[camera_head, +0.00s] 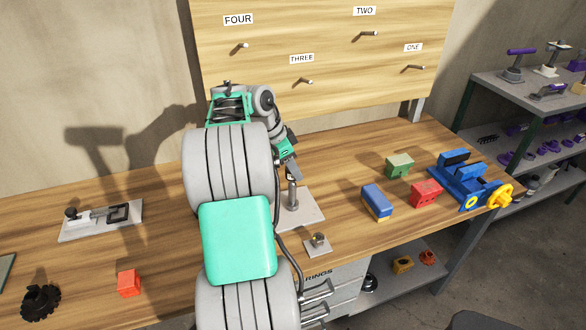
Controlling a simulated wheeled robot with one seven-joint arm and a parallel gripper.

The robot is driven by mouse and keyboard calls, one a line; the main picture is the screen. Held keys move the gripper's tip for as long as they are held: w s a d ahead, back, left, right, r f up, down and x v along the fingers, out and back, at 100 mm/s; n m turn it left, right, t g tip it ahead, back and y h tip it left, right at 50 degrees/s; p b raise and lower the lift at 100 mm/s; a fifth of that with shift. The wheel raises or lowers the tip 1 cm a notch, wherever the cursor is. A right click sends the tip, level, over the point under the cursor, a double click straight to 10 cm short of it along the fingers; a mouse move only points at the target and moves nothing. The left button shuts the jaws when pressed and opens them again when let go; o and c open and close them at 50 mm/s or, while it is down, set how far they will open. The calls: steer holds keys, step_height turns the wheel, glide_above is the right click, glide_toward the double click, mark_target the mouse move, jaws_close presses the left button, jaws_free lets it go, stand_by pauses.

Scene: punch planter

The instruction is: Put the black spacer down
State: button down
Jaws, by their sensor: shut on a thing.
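My gripper (293,177) is at the end of my arm, pointing down over the workbench (345,165). It is shut, just above or beside an upright grey post on a light base plate (311,207). I cannot tell whether it touches the post. The black spacer cannot be made out clearly; the jaws are small here and partly hidden by my arm.
A small plate with a metal stub (318,243) lies in front. Blue (376,202), green (399,166) and red (425,194) blocks and a blue vise (468,179) stand right. A toggle clamp (100,218), orange block (129,283) and black toothed wheel (41,301) are left. A pegboard (320,60) rises behind.

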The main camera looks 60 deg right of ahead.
steer(key=shift+r+p, duration=0.4)
steer(key=shift+r, duration=0.3)
